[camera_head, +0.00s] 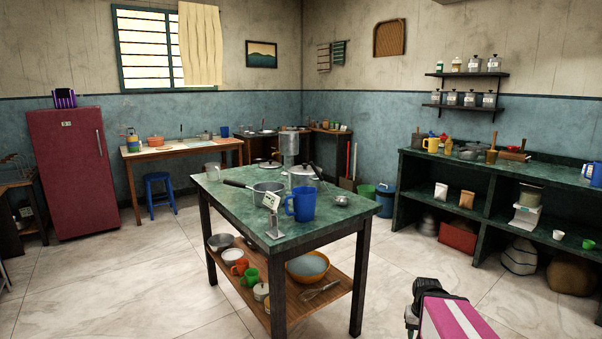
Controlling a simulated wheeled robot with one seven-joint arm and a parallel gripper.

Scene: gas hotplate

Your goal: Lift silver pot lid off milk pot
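A silver saucepan (268,188) with a long dark handle stands on the green-topped table (235,207). Behind it on the tabletop is a low silver lid-like shape with a dark knob (268,162). A wider silver pot (302,177) stands to the right, partly hidden by a blue mug (303,203). I cannot tell which of these is the milk pot, or whether its lid is seated. A pink-and-white part of my arm with a dark end shows at the bottom right, well apart from the table. My gripper's fingers cannot be made out.
Bowls and mugs fill the lower shelf (325,295). A green counter (480,168) runs along the right wall. The tiled floor around the table is clear.

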